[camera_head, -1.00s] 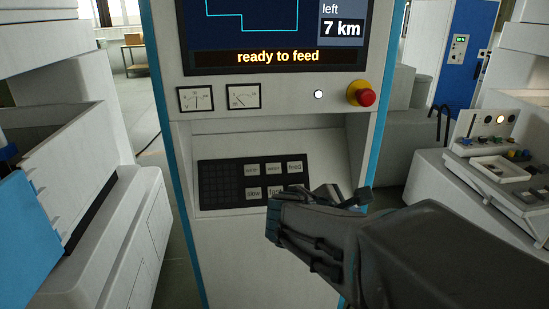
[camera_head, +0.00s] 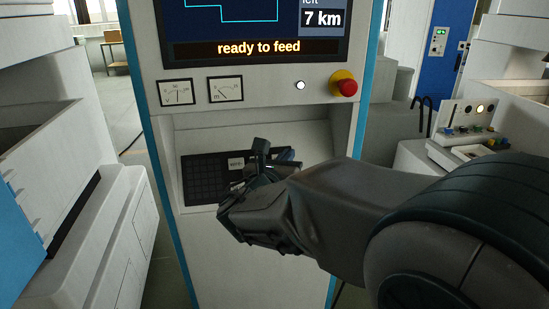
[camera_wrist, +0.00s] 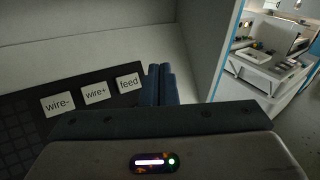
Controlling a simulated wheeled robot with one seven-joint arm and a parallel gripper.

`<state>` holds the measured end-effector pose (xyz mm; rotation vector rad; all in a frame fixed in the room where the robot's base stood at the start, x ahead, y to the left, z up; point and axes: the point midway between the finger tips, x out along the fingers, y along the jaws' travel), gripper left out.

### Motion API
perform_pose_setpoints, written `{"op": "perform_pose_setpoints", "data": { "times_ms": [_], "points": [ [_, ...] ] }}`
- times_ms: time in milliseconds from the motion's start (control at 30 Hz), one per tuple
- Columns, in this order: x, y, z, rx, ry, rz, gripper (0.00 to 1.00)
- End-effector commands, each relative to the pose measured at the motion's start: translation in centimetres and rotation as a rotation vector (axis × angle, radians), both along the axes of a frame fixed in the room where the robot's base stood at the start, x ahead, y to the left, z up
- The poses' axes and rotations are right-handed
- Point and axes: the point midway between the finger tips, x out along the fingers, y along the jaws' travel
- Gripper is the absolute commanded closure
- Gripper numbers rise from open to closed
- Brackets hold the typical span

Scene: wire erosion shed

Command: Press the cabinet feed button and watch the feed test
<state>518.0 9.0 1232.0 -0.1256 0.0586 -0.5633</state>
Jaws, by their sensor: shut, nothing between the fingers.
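The cabinet (camera_head: 235,130) stands ahead, with a dark button panel (camera_head: 203,178) in its recess. In the wrist view the white feed button (camera_wrist: 129,82) shows at the right end of the row, beside wire+ (camera_wrist: 95,93) and wire- (camera_wrist: 57,104). In the head view my gripper hides the feed button. My gripper (camera_head: 274,154) is shut and empty, in front of the panel's right part. In the wrist view its fingertips (camera_wrist: 160,70) appear just right of the feed button; I cannot tell if they touch anything. The screen (camera_head: 258,48) reads "ready to feed".
A red emergency stop (camera_head: 347,87) on a yellow base and a lit white lamp (camera_head: 300,86) sit above the recess. Two dial gauges (camera_head: 225,90) are left of them. White machine bodies (camera_head: 60,190) flank the cabinet on the left, and a small control console (camera_head: 470,135) stands right.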

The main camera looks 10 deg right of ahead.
Motion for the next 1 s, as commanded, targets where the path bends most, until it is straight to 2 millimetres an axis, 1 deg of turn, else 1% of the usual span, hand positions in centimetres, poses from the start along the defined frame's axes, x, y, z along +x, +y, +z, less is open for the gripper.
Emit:
{"op": "perform_pose_setpoints", "data": {
  "times_ms": [167, 400, 600, 800, 1000],
  "points": [
    [1.3, 0.0, -1.3, 0.002, 0.001, 0.0, 1.0],
    [4.2, 0.0, -3.4, 0.003, 0.001, 0.0, 1.0],
    [6.0, 0.0, -4.7, 0.004, 0.0, 0.0, 1.0],
    [6.9, 0.0, -5.1, 0.002, -0.001, 0.0, 1.0],
    [7.0, 0.0, -5.1, 0.002, -0.001, 0.0, 1.0]
  ]
}}
